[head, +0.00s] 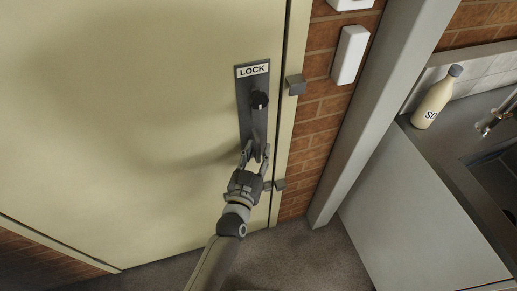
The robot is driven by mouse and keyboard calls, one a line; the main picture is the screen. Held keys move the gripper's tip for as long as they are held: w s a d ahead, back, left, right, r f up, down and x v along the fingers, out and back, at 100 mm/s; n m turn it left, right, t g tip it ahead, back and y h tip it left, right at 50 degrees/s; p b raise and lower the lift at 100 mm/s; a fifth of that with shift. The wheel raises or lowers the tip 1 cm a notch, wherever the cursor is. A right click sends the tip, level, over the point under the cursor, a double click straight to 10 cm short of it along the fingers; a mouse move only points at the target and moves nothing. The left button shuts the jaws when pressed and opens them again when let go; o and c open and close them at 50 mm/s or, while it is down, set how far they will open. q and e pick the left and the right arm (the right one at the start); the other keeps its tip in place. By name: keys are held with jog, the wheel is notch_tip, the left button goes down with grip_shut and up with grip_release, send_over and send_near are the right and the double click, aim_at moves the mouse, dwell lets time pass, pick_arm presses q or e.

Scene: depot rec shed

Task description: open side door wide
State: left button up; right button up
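The side door (130,100) is a large cream panel that fills the left of the head view and looks closed against its frame. Near its right edge is a dark plate (243,92) with a "LOCK" label (252,70). A black knob (259,100) and a grey upright handle (259,122) are on it. My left gripper (256,152) is at the handle's lower end, with its fingers apart on either side of it. Whether they press on the handle is not clear. My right gripper is not in view.
Small grey blocks (296,85) sit at the door's right edge. A brick wall strip (318,120), a white switch (349,55) and a grey post (375,100) stand right of it. A counter (440,145) with a bottle (437,98) and sink is farther right. Floor (305,262) is clear below.

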pick_arm(q)
jog(key=shift+w+d, duration=0.1)
jog(key=shift+w, duration=0.4)
grip_shut()
